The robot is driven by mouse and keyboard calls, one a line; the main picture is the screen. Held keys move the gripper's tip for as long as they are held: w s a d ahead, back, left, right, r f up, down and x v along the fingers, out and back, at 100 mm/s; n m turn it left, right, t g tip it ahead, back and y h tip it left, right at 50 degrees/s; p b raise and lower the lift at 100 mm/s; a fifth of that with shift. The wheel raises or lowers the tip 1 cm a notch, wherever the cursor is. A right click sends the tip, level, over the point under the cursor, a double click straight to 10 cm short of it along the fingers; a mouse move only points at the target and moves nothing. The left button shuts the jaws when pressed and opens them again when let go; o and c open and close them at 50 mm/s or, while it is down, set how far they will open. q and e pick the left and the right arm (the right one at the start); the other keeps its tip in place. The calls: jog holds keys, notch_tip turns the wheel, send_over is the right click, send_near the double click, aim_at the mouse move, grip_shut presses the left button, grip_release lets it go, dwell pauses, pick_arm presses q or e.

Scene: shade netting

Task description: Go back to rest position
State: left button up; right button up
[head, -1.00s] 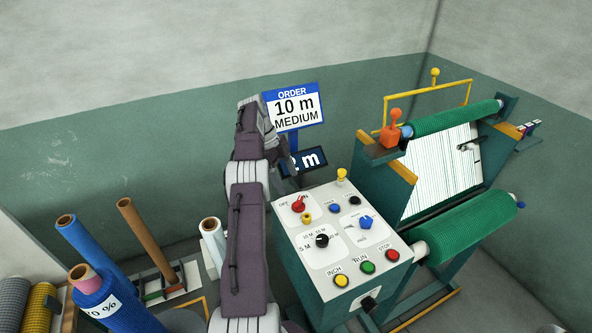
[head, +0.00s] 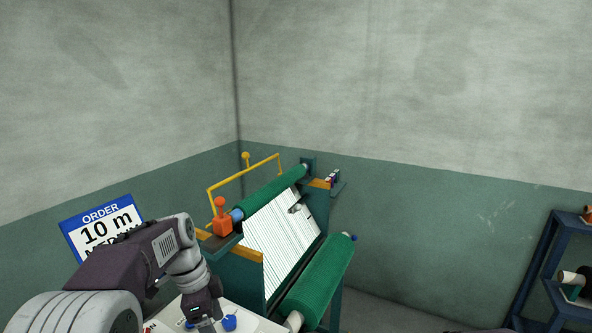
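My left arm comes in from the lower left in the head view, bent over the control panel (head: 251,323). Its wrist points down at the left gripper (head: 204,322), at the bottom edge. The fingers are not clear there, so I cannot tell if they are open or shut or touching the panel. A blue knob (head: 229,322) shows just right of it. My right gripper is not in view.
The netting machine stands right of my arm, with an upper green roll (head: 270,192), a lower green roll (head: 319,277) and an orange handle (head: 221,217). The order sign (head: 101,222) is partly behind my arm. A blue rack (head: 552,262) stands far right. Floor between is clear.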

pick_arm(q)
jog(key=s+f+n, duration=0.2)
jog(key=s+f, duration=0.1)
jog(key=s, duration=0.1)
jog(key=s+d+f+n+y, duration=0.1)
jog(key=s+f+n, duration=0.1)
jog(key=s+f, duration=0.1)
jog(key=s+f+n, duration=0.3)
jog(key=s, duration=0.2)
jog(key=shift+s+d+f+y, duration=0.15)
jog(key=shift+s+y, duration=0.15)
jog(key=shift+s, duration=0.1)
jog(key=f+n, duration=0.1)
jog(key=n, duration=0.1)
jog(key=s+a+f+n, duration=0.1)
jog(key=n, duration=0.1)
jog(key=f+n+t, duration=0.1)
jog(key=f+n, duration=0.1)
jog(key=shift+s+a+n+y, duration=0.3)
jog(key=shift+w+n, duration=0.35)
jog(key=shift+n, duration=0.15)
jog(key=shift+w, duration=0.1)
